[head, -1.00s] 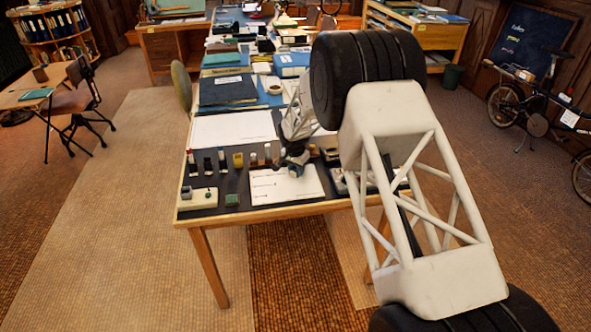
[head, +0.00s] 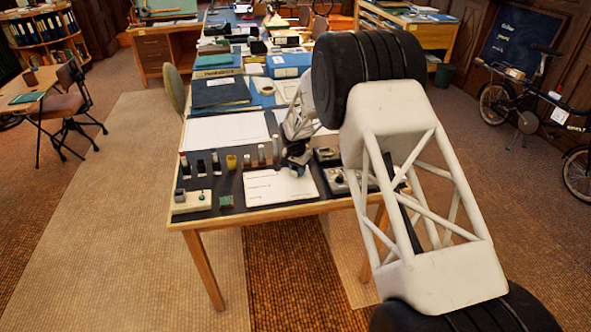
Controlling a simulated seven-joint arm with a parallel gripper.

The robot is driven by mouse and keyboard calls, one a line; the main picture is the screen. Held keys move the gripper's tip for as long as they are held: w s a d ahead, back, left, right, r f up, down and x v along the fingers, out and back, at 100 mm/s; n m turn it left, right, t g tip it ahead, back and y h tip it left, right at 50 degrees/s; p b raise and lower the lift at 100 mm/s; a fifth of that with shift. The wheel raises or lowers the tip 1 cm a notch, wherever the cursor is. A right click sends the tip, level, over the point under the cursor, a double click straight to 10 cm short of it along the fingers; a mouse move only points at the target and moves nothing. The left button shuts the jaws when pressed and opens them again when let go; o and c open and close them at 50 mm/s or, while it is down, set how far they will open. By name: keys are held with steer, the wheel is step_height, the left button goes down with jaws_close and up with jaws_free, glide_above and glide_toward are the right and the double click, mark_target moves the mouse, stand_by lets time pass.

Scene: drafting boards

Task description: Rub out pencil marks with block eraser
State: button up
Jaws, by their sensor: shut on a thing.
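The white sheet (head: 275,190) lies on the dark board at the near end of the long table. Thin dark pencil marks (head: 260,187) show on its left part. My gripper (head: 296,165) is over the sheet's far right part, pointing down. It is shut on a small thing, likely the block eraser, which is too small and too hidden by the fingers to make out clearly. Whether it touches the sheet I cannot tell. My arm hides part of the table to the right.
Several small bottles and blocks stand in a row behind and left of the sheet, including a yellow one (head: 231,162). A pale tray (head: 190,204) and a green block (head: 226,202) lie left of it. A larger white sheet (head: 226,129) lies behind. Dark trays (head: 333,177) stand at right.

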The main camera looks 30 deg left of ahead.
mark_target(290, 174)
steer(key=shift+w+d+f, duration=0.1)
steer(key=shift+w+d, duration=0.3)
steer(key=shift+d, duration=0.1)
steer(key=shift+w+d, duration=0.45)
steer(key=shift+d, duration=0.05)
steer(key=shift+s+a, duration=0.1)
steer(key=shift+a, duration=0.05)
stand_by(0.4)
steer(key=shift+s+a, duration=0.6)
steer(key=shift+s+a, duration=0.45)
steer(key=shift+a, duration=0.05)
steer(key=shift+s+a, duration=0.5)
steer(key=shift+s+a, duration=0.4)
stand_by(0.4)
steer(key=shift+r, duration=0.25)
